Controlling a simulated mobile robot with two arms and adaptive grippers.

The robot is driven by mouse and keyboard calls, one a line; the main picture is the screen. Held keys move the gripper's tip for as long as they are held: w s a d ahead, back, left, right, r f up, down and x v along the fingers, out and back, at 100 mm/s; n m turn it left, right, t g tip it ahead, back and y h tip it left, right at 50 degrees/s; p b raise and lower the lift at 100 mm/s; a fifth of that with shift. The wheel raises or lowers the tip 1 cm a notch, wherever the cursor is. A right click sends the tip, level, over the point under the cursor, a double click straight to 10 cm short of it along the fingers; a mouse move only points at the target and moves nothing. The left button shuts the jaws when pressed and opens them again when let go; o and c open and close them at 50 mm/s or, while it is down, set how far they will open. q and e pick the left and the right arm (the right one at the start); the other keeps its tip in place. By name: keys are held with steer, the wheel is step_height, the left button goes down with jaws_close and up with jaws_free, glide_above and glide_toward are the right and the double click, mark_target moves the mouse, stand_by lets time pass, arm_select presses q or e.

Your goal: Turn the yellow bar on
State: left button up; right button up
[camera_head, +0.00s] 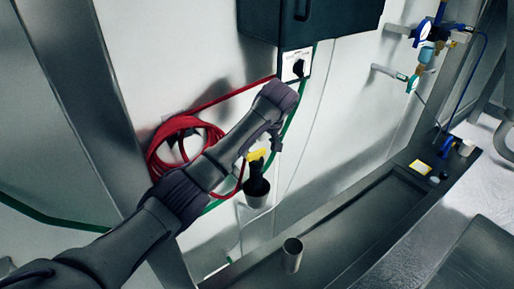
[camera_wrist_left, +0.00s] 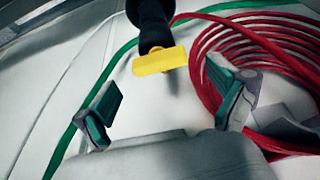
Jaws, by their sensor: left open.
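The yellow bar (camera_head: 257,154) sits on top of a dark fitting against the white wall, partly behind my left gripper in the head view. In the left wrist view the yellow bar (camera_wrist_left: 160,60) lies crosswise on a black cylindrical piece (camera_wrist_left: 152,22). My left gripper (camera_wrist_left: 168,103) is open, with its two green-padded fingers spread to either side of the bar's line. The bar appears beyond the fingertips, and nothing is between the pads. In the head view my left gripper (camera_head: 276,140) is close to the bar. My right gripper is not in view.
A coiled red hose (camera_head: 180,145) hangs on the wall to the left of the bar. A green cable (camera_head: 300,105) runs along the wall nearby. A dark cabinet (camera_head: 330,18) is above. A metal cup (camera_head: 292,255) stands by the dark trough (camera_head: 385,205) below.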

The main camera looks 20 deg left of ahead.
mark_target(256, 155)
arm_select(q)
steer(key=shift+x, duration=1.3)
steer(key=c, duration=1.2)
